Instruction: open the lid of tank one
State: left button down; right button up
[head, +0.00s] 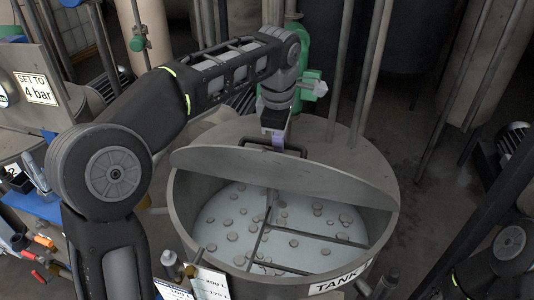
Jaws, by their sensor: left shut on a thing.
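A large round metal tank (183,215) stands in the middle, with a label reading "TANK" (340,281) on its front rim; the rest of the label is hard to read. Its flat grey lid (300,174) is tilted up, so the front part of the tank is uncovered. Inside are pale liquid with several small round floating pieces and dark crossing bars. My left gripper (275,138) points down at the lid's upper edge and is shut on the dark lid handle (292,148). The fingertips are partly hidden. My right gripper is out of view.
Vertical pipes and a green valve or motor (305,85) stand right behind the tank. A "SET TO 4 bar" sign (36,88) is on equipment at the left. Small fittings and tags (210,283) are at the tank's front left. Some floor shows to the right.

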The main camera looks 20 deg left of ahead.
pick_arm(q)
jog(key=shift+w+r, duration=0.15)
jog(key=shift+w, duration=1.85)
jog(key=c, duration=1.4)
grip_release()
jog(key=shift+w, duration=0.15)
jog(key=shift+r, duration=0.1)
